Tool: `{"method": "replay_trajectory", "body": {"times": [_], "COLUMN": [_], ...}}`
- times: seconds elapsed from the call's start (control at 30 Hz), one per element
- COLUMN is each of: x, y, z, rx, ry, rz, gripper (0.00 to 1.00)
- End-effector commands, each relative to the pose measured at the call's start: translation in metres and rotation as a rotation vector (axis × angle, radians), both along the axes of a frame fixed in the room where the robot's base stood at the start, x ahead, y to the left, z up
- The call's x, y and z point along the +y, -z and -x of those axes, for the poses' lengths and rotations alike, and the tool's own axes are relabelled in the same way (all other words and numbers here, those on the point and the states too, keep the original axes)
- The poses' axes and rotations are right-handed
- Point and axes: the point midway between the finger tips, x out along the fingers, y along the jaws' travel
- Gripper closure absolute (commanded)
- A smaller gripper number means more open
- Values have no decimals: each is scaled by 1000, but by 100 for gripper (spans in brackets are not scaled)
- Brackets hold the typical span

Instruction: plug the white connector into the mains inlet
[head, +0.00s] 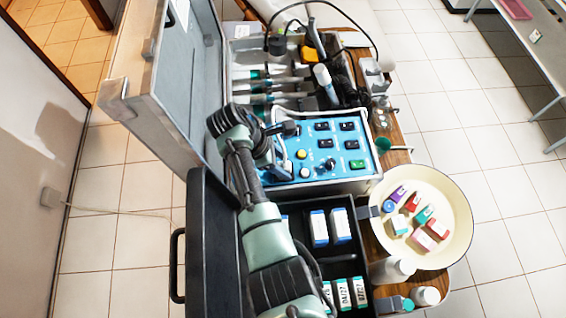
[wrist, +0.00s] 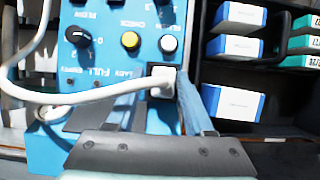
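The white connector (wrist: 160,84) sits at the black mains inlet (wrist: 155,70) on the blue panel (wrist: 105,20), seen in the wrist view. It covers the lower part of the inlet; I cannot tell how deep it is. Its white cable (wrist: 85,95) curves off to the left. My gripper (wrist: 158,95) has one finger on each side of the connector. The right finger is close against its side, and a gap shows at the left finger, so the gripper looks open. In the head view my arm hides the inlet and connector beside the blue panel (head: 345,155).
A black drawer case (head: 205,240) with blue-and-white boxes (head: 319,228) stands to the right in the wrist view. A knob (wrist: 80,37) and buttons are above the inlet. A round cream tray (head: 460,215) with small items and white bottles (head: 425,296) are at the right.

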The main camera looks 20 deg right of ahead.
Motion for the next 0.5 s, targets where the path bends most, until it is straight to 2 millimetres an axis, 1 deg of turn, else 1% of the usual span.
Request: {"method": "replay_trajectory", "body": {"times": [0.03,0.5], "x": [1,2], "y": [5,7], "z": [6,9], "rx": [17,27], "ry": [3,7], "rz": [-6,-9], "gripper": [32,32]}}
